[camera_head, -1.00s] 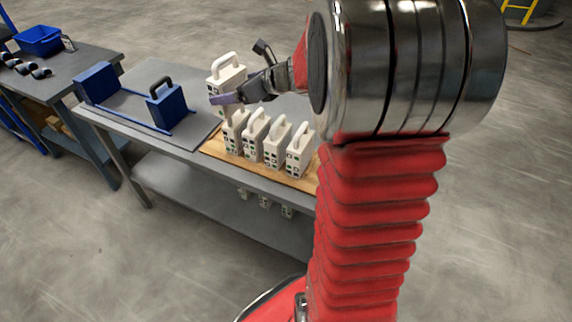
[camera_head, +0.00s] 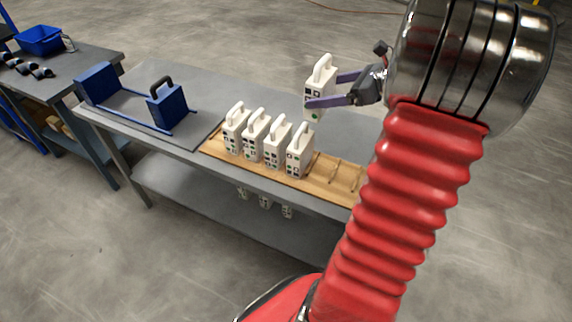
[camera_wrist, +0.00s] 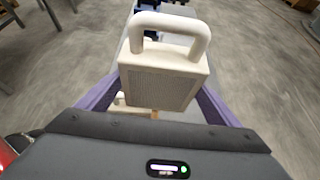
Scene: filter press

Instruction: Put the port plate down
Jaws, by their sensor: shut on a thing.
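A white port plate (camera_head: 322,72) with a loop handle on top hangs upright in my gripper (camera_head: 326,91), raised above the bench. The purple fingers are shut on its two sides. In the wrist view the plate (camera_wrist: 165,80) fills the middle, with its handle towards the top and a finger at each side. Several similar white plates stand in a row in the wooden rack (camera_head: 335,172) below and to the left. The right part of the rack has bare slots. The held plate is clear of the rack and of the standing plates.
The rack lies on a grey bench (camera_head: 235,185). To the left on the bench is a blue press frame (camera_head: 97,83) with rails and a blue block (camera_head: 166,105) with a dark handle. A second table at far left holds a blue bin (camera_head: 40,40).

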